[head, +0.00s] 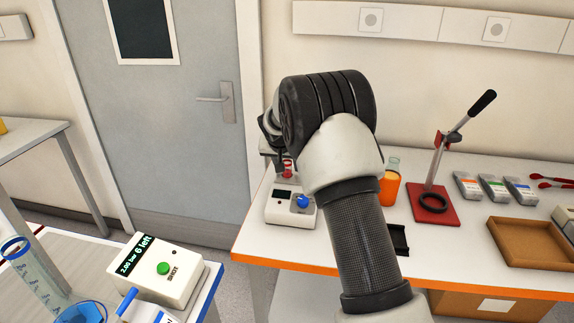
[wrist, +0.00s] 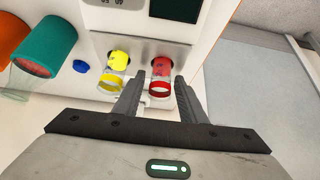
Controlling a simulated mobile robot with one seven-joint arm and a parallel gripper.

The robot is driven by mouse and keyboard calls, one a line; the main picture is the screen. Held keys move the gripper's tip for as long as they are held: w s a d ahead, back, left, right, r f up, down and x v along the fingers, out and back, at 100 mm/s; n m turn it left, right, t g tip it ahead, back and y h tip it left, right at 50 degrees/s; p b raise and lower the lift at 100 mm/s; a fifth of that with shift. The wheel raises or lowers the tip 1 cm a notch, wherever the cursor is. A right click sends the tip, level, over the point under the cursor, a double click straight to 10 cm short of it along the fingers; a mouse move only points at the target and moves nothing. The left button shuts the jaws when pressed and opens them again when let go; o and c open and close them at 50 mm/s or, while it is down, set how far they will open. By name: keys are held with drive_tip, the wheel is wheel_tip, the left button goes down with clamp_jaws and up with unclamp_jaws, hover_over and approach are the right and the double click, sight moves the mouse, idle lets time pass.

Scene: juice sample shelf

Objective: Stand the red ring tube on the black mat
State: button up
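The red ring tube (wrist: 161,72) stands at the white device in the wrist view, with a red cap and a red ring around clear glass. It also shows as a small red piece (head: 287,169) in the head view, left of my arm. My gripper (wrist: 160,75) is open, its two fingertips apart on either side of the red tube in the picture; I cannot tell whether they touch it. The black mat (head: 399,240) lies on the bench near the front edge, partly covered by my arm.
A yellow ring tube (wrist: 115,70) stands close left of the red one. A blue knob (head: 302,201) sits on the device. An orange flask (head: 390,185), a red-based stand (head: 447,214) and a brown tray (head: 496,254) stand to the right.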

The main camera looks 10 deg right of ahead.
clamp_jaws()
drive_tip(key=shift+r, duration=0.7)
idle(0.6)
drive_tip(key=shift+r+p, duration=1.65)
drive_tip(key=shift+r, duration=1.15)
